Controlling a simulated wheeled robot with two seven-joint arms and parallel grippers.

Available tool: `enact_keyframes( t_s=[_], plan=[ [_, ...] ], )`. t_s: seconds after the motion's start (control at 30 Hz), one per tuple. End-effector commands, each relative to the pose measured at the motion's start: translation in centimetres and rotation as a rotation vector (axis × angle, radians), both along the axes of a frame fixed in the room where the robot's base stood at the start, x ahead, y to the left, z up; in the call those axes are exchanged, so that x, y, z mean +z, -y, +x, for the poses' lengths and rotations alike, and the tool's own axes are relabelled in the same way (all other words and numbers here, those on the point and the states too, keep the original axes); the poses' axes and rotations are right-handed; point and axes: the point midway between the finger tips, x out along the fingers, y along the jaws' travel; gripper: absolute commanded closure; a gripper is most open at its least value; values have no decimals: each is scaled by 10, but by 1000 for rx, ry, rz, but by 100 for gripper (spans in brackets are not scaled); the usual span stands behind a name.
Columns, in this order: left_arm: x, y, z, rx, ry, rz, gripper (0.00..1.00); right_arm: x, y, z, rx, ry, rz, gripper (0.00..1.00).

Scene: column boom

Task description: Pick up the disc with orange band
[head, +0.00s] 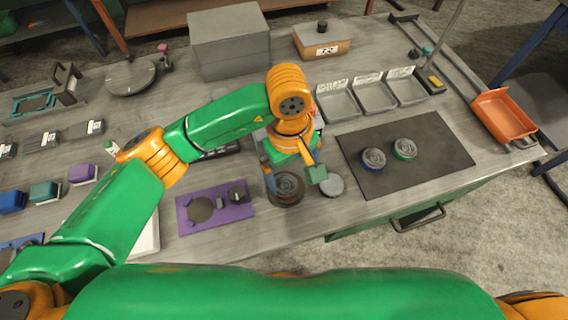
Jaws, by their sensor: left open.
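My left gripper (293,176) points down over the front middle of the bench, its fingers apart. Between and below the fingers is a dark round disc or holder (287,189), partly covered by the gripper. I cannot make out an orange band on it. A plain grey disc (332,186) lies just right of the fingers. A blue-banded disc (374,158) and a green-banded disc (404,149) lie on the dark mat (440,150) to the right. My right gripper is not in view.
A purple fixture plate (215,224) lies left of the gripper. Three grey trays (373,96) stand behind the mat, with an orange bin (503,115) at the right edge. A large grey box (229,44) stands at the back. The mat's right part is clear.

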Motion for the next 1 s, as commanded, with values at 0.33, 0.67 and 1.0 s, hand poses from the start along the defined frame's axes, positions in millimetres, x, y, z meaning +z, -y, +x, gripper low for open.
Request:
enact_keyframes(
  t_s=[0.33,0.67,1.0],
  plan=[
    [-29,-13,7,-33,52,60,0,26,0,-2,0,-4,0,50],
    [-68,-14,9,-34,59,57,0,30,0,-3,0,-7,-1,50],
    [-67,-14,9,-33,58,55,70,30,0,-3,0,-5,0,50]
  ],
)
